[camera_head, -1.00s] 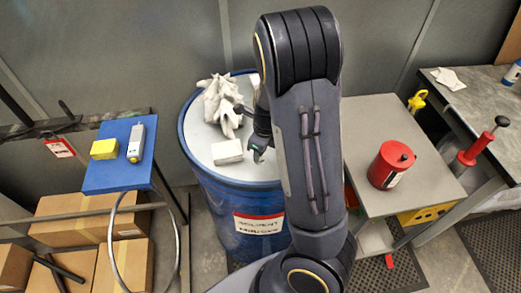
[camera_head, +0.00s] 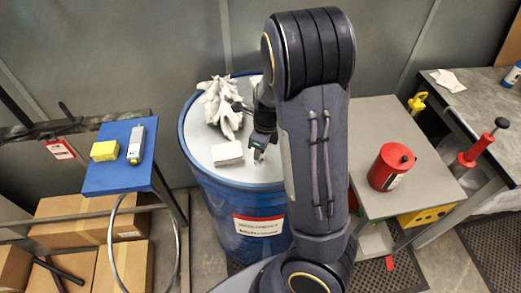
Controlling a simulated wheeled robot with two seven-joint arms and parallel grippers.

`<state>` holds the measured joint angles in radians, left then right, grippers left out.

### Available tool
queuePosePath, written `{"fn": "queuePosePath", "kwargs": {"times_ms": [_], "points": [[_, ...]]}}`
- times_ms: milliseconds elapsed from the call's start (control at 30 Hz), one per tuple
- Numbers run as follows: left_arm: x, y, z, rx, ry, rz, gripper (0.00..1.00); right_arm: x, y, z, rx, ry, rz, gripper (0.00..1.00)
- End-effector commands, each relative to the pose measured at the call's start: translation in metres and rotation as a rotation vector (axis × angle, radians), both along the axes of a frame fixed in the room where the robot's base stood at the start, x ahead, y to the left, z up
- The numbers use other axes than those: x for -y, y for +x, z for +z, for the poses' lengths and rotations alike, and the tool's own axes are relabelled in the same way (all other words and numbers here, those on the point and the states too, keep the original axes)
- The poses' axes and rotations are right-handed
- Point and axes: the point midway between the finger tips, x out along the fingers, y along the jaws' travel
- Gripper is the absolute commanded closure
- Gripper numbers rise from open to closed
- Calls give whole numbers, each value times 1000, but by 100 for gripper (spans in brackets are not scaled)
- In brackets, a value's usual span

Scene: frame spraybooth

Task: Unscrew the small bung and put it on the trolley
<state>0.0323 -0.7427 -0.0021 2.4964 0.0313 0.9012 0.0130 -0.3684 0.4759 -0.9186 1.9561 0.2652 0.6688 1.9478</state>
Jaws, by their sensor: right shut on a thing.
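The blue solvent drum (camera_head: 238,218) stands in the middle with a pale grey lid (camera_head: 205,153). My right arm comes up from the bottom and covers the drum's right side. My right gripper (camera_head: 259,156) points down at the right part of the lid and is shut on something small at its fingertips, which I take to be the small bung. The bung itself is mostly hidden, and I cannot tell whether it is clear of the lid. The grey trolley (camera_head: 385,110) stands to the right of the drum, partly behind my arm. My left gripper is not in view.
A blue shelf (camera_head: 118,178) holds a yellow sponge (camera_head: 104,151) and a grey device (camera_head: 136,144).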

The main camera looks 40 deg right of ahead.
Motion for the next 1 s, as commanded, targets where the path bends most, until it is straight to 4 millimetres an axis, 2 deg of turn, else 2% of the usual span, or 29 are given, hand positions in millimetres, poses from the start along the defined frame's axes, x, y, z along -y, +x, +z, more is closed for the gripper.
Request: {"fn": "queuePosePath", "kwargs": {"times_ms": [533,1000], "points": [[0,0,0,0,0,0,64,0,0,21,1,-1,1,89],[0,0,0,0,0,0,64,0,0,23,0,0,0,89]]}}
